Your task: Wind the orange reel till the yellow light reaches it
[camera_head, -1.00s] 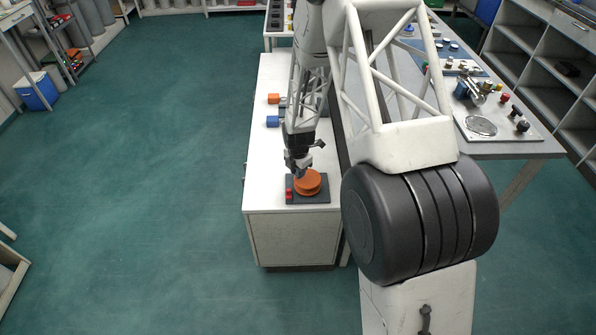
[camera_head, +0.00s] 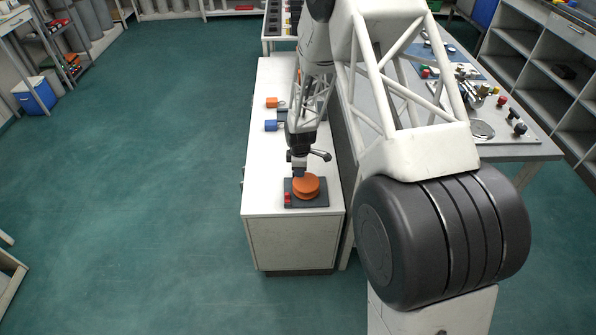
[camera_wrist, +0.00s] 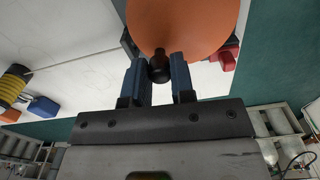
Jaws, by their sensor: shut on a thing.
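The orange reel (camera_head: 306,186) sits on a dark square base (camera_head: 318,201) near the front end of the white cabinet. In the wrist view the reel (camera_wrist: 185,22) fills the top middle. A black knob (camera_wrist: 159,68) stands at the reel's edge, between the two blue fingers. My gripper (camera_wrist: 160,75) is shut on this knob. In the head view my gripper (camera_head: 298,174) comes down at the reel's back left edge. A small red part (camera_head: 288,198) is on the base left of the reel; it also shows in the wrist view (camera_wrist: 222,60). I cannot make out a lit yellow light.
An orange block (camera_head: 271,102) and a blue block (camera_head: 271,125) sit farther back on the white cabinet top (camera_head: 262,170). A grey table with knobs and panels stands on the right. The green floor left of the cabinet is clear.

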